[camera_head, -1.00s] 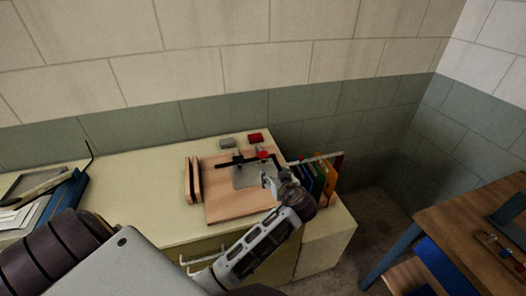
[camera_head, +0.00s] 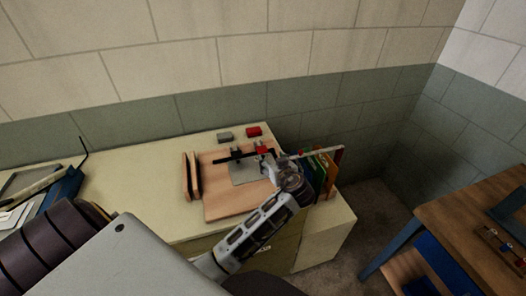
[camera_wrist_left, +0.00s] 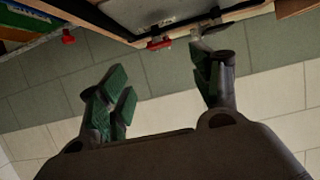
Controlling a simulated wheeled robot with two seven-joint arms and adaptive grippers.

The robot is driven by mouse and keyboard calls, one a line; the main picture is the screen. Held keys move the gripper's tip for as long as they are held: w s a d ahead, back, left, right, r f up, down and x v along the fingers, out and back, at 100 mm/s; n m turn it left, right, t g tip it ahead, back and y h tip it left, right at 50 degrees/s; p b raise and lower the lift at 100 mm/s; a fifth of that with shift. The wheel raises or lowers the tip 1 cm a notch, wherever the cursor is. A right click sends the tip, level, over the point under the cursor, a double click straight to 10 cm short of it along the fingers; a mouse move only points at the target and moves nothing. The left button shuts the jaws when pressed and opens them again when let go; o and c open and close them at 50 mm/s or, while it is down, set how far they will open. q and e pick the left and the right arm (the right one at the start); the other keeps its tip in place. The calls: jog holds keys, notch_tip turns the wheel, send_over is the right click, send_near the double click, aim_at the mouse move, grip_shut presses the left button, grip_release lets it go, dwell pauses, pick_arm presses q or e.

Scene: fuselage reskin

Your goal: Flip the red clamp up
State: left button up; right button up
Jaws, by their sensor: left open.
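The red clamp (camera_head: 262,150) sits at the back edge of a grey metal plate (camera_head: 243,172) on a wooden board (camera_head: 225,203). My left gripper (camera_head: 268,165) is just in front of the clamp, partly over the plate's right side. In the left wrist view, a red piece (camera_wrist_left: 158,43) that looks like the clamp shows at the plate's edge, above the gap between my fingers. My left gripper (camera_wrist_left: 165,88) is open there, its green pads apart with nothing between them. Whether a finger touches the clamp cannot be told. My right gripper is not in view.
A red block (camera_head: 254,131) and a grey block (camera_head: 225,137) lie behind the board. A dark bar (camera_head: 232,158) crosses the plate's back. Upright coloured books (camera_head: 322,172) stand to the right. Wooden pieces (camera_head: 190,176) stand at the left; the bench beyond them is largely clear.

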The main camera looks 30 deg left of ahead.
aim_at(262, 150)
pick_arm(q)
jog(key=p+x, duration=0.2)
jog(key=x, duration=0.9)
jog(key=shift+w+a, duration=0.1)
jog(key=shift+w+a+f, duration=0.3)
jog(key=shift+w+a, duration=0.1)
jog(key=shift+a, duration=0.1)
jog(key=shift+f, duration=0.1)
jog(key=c, duration=1.3)
jog(key=shift+w, duration=0.1)
grip_shut()
